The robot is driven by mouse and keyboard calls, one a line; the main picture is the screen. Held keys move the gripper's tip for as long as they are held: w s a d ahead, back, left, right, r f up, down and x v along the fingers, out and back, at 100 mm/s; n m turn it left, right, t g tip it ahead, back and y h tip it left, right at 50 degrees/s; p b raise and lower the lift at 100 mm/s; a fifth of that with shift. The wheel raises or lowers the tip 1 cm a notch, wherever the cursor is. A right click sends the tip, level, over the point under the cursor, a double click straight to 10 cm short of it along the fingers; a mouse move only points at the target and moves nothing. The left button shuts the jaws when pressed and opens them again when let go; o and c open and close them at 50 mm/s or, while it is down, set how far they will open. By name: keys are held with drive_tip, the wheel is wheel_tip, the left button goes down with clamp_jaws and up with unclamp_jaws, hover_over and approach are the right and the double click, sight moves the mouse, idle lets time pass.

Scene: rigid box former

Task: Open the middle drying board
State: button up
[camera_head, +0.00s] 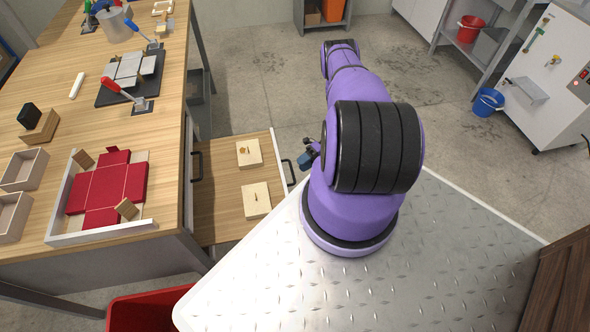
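A wooden drying board (222,207) is pulled out from the right side of the workbench. It has a pale front edge and a dark handle (289,172). Two small square wooden pieces lie on it, an upper one (249,153) and a lower one (256,199). Another dark handle (197,166) shows at the bench front, above and left of the pulled-out board. Whether the pulled-out board is the middle one, I cannot tell. My gripper (307,158) is just right of the board's handle, partly hidden by my purple arm. Its fingers and any contact are unclear.
The workbench (55,130) carries a red cross-shaped sheet (108,187) in a pale frame, small open boxes and clamps. A red bin (150,308) stands below. A blue bucket (488,102) stands on the floor at right. The concrete floor beyond the board is clear.

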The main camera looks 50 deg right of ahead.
drive_tip(key=shift+v, duration=2.5)
